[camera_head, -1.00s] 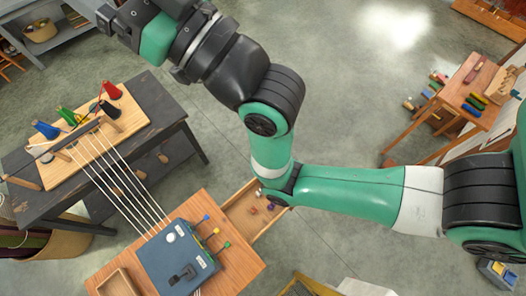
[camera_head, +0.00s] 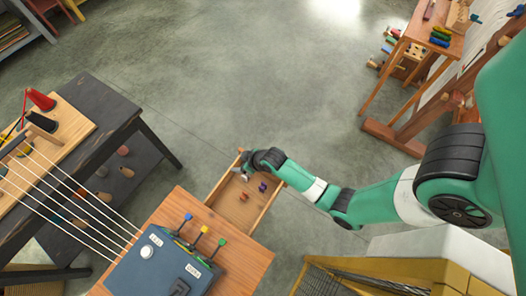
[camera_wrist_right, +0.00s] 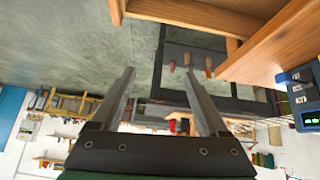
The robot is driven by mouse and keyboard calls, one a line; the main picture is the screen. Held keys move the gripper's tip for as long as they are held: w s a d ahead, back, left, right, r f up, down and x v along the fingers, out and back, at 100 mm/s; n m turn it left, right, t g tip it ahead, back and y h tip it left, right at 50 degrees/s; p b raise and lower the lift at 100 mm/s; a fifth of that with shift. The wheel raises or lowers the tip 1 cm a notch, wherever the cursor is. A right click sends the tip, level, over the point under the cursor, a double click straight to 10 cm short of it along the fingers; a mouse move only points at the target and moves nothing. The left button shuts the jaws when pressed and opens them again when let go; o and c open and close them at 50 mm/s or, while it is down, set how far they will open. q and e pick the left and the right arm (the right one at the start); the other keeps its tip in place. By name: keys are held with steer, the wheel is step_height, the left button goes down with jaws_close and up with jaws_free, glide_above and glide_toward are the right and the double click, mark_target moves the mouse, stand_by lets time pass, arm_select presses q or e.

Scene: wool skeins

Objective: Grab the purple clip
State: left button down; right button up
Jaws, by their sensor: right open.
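The purple clip (camera_head: 262,187) lies in the open wooden drawer (camera_head: 219,190), near its right side. An orange-brown clip (camera_head: 243,196) lies to its left in the same drawer. My right gripper (camera_head: 246,168) is at the drawer's far end, small in the head view, a little beyond the purple clip and apart from it. In the right wrist view my right gripper (camera_wrist_right: 160,75) is open, with nothing between its two fingers. The purple clip does not show in that view. My left gripper is not in view.
The drawer sticks out of a wooden table (camera_head: 245,262) bearing a blue box (camera_head: 150,265) with coloured levers. A dark table (camera_head: 85,95) with a strung board stands left. A wooden stand (camera_head: 400,130) is at right. The floor beyond the drawer is clear.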

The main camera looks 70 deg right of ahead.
mark_target(262, 186)
steer(key=s+a+f+g+b, duration=0.2)
steer(key=s+f+g+b, duration=0.1)
steer(key=s+f, duration=1)
steer(key=shift+m+y, duration=0.4)
steer(key=b+x, duration=0.3)
steer(key=x, duration=0.2)
steer(key=b+x, duration=0.2)
steer(key=shift+w+f+b, duration=0.2)
steer(key=shift+w+b, duration=0.1)
steer(key=shift+w, duration=0.25)
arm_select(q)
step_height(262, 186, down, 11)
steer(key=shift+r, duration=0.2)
arm_select(e)
steer(key=shift+w, duration=0.1)
steer(key=b+x, duration=0.2)
steer(key=x, duration=0.1)
steer(key=s+b+x, duration=0.1)
steer(key=b, duration=0.1)
steer(key=shift+w+d+f, duration=0.2)
steer(key=shift+d+f, duration=0.2)
steer(key=shift+f, duration=0.1)
steer(key=shift+w+f, duration=0.15)
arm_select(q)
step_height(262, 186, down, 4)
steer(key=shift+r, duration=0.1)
arm_select(e)
jaws_close()
